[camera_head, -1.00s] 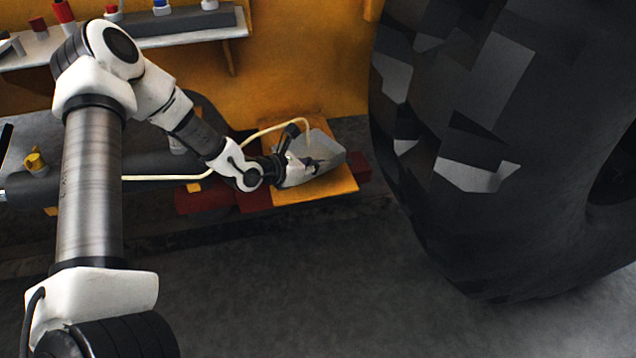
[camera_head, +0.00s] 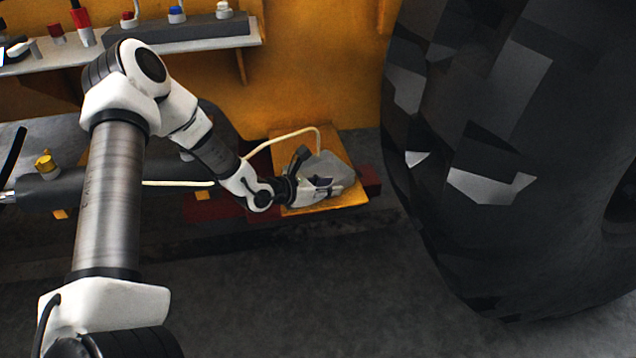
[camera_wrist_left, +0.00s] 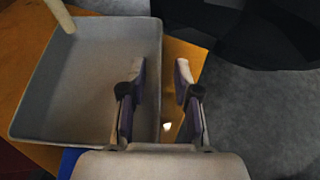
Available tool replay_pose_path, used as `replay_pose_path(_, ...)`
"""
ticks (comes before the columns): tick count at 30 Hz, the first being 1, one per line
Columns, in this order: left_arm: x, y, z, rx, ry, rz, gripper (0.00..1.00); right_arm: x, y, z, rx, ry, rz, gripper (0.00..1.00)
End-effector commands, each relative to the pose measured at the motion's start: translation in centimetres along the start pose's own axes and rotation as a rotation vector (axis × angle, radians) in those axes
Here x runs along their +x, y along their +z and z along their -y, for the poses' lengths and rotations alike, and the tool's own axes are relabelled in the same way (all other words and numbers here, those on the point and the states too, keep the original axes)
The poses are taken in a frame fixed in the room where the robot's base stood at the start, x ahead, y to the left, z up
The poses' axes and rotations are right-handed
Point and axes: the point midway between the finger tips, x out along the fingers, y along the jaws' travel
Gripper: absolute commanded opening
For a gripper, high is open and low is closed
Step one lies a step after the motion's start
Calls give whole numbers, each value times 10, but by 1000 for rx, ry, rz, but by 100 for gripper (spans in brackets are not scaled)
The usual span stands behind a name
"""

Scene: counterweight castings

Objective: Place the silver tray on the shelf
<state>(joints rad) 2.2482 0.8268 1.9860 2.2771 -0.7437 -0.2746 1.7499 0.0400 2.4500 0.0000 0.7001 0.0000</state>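The silver tray (camera_head: 328,166), a shallow open grey pan, rests on an orange plate (camera_head: 352,197) low in front of the yellow wall. It fills the left of the left wrist view (camera_wrist_left: 85,80) and looks empty. My left gripper (camera_head: 338,190) is at the tray's near side, partly covering it. In the left wrist view its fingers (camera_wrist_left: 160,88) are apart, one over the tray's inside and one beyond its right wall, with the rim between them. Whether they touch the wall I cannot tell. The shelf (camera_head: 185,52) is a grey board at upper left. My right gripper is not in view.
Small red, blue and white-topped items (camera_head: 177,14) stand along a dark bar on the shelf. A large black tyre (camera_head: 500,170) fills the right side. A pale hose (camera_head: 285,137) curves over to the tray. Grey floor (camera_head: 300,290) is open in front.

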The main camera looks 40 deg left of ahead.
Motion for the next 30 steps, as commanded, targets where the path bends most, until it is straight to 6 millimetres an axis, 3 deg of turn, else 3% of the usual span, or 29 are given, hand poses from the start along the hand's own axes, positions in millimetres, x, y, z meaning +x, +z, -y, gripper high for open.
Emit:
replay_pose_path(5,-31,7,-1,-10,2,3,31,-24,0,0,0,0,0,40)
replay_pose_path(15,-104,10,-1,-8,3,2,31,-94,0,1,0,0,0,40)
replay_pose_path(22,-119,2,6,16,-23,-10,31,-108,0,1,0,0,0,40)
replay_pose_path(23,-119,0,14,39,-52,-21,31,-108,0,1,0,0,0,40)
replay_pose_path(26,-120,-18,67,209,-267,-122,31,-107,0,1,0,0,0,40)
replay_pose_path(28,-134,-50,121,412,-516,-264,31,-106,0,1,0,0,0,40)
replay_pose_path(30,-168,-97,165,673,-797,-443,31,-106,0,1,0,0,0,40)
